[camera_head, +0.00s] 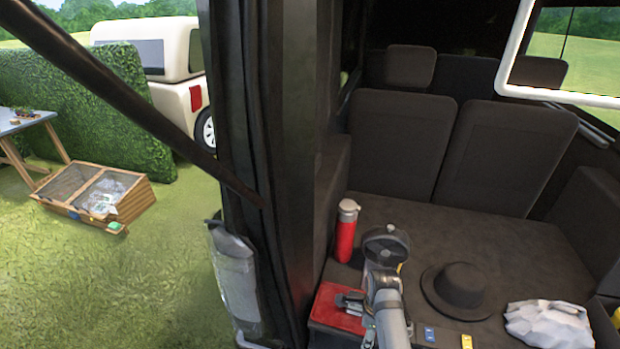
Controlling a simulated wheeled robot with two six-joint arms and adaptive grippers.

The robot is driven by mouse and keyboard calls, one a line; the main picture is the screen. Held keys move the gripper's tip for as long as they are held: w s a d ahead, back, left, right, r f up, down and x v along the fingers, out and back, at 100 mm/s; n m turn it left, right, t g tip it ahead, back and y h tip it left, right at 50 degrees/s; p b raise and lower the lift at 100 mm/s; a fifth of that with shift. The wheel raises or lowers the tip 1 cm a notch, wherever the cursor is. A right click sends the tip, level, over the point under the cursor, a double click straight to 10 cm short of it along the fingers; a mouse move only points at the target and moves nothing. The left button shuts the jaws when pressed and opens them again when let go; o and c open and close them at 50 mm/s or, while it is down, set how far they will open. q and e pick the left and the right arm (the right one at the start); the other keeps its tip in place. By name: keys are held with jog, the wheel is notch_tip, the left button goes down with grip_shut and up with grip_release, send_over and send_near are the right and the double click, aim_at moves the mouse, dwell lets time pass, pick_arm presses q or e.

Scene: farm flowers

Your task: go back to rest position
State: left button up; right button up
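One arm of mine reaches up from the bottom edge, right of centre, into the open cargo space of a vehicle; I take it to be my right. Its gripper (351,303) is small and dark, over or in front of a red box (333,315). I cannot tell whether it touches the box, or whether its fingers are open or shut. My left gripper is not in view.
On the cargo floor (480,235) are a red bottle (346,232), a dark hat (460,289) and a crumpled white cloth (550,325). The vehicle's dark pillar (270,120) stands left of the arm. Outside, a wooden crate (132,205) sits on grass.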

jog(key=s+d+f+n+b, duration=0.15)
jog(key=s+f+n, duration=0.5)
jog(key=f, duration=0.65)
jog(key=s+d+f+n, duration=0.3)
jog(key=s+f+n, duration=0.3)
jog(key=f, duration=0.6)
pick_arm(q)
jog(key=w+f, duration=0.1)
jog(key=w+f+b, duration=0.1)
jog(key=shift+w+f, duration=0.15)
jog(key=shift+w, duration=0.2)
pick_arm(e)
jog(key=s+d+f+n, duration=0.2)
jog(key=s+f+n, duration=0.1)
jog(key=s, duration=0.4)
jog(key=s+d+f+n, duration=0.3)
jog(key=s+f, duration=0.1)
jog(key=s, duration=0.4)
jog(key=s+d+f+n+t, duration=0.1)
jog(key=s+d+f+n, duration=0.1)
jog(key=s, duration=0.5)
notch_tip(320, 180, down, 3)
jog(key=shift+s+d+r+n+h, duration=0.15)
jog(key=shift+s+d+n+h, duration=0.2)
jog(key=shift+n, duration=0.4)
jog(key=shift+w, duration=0.1)
jog(key=shift+c, duration=0.3)
